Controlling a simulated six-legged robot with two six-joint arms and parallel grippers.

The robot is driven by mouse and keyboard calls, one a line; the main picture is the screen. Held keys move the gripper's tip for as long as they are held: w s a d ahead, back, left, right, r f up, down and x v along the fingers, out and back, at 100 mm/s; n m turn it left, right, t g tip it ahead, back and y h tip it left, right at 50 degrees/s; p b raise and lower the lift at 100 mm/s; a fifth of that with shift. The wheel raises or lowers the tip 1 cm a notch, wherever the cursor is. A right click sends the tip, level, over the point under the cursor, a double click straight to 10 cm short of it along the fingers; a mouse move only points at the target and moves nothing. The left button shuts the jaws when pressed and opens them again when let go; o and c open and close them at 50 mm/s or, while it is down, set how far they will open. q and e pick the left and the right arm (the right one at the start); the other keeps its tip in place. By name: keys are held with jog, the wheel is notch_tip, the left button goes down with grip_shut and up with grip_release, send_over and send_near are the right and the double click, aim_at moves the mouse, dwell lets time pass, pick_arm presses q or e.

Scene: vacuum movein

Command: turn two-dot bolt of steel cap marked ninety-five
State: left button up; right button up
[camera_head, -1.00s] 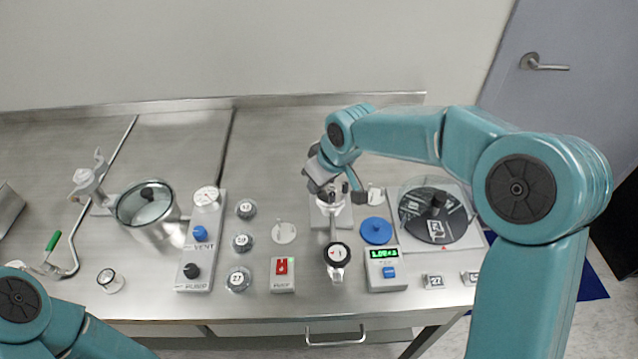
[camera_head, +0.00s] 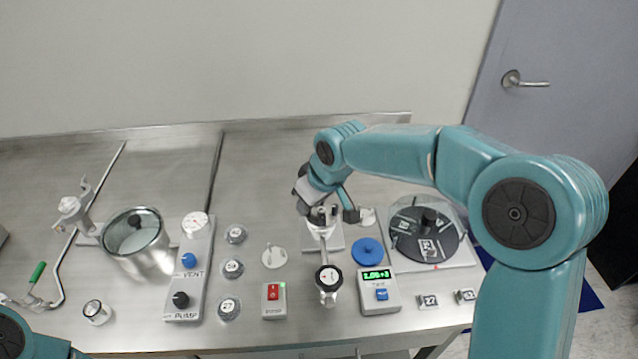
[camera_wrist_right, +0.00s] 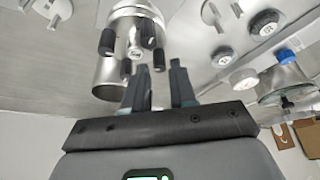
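A steel cap (camera_wrist_right: 128,52) with several black bolts around it fills the upper left of the right wrist view. Its label and the bolts' dots are too small to read. In the head view this steel piece (camera_head: 321,218) is mostly hidden under my right gripper (camera_head: 331,216). In the right wrist view my right gripper (camera_wrist_right: 158,70) is open, with a gap between its fingertips. A black bolt (camera_wrist_right: 158,60) shows at that gap; I cannot tell whether the fingers touch it. My left gripper is out of view; only part of my left arm shows.
Small round numbered caps (camera_head: 233,268) stand left of a red switch box (camera_head: 273,301). A black gauge (camera_head: 328,279), a meter with green digits (camera_head: 378,287) and a blue disc (camera_head: 367,251) lie close by. A pot (camera_head: 135,235) stands left. The table's back is clear.

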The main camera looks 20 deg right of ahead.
jog(key=v, duration=1.5)
jog(key=shift+s, duration=0.2)
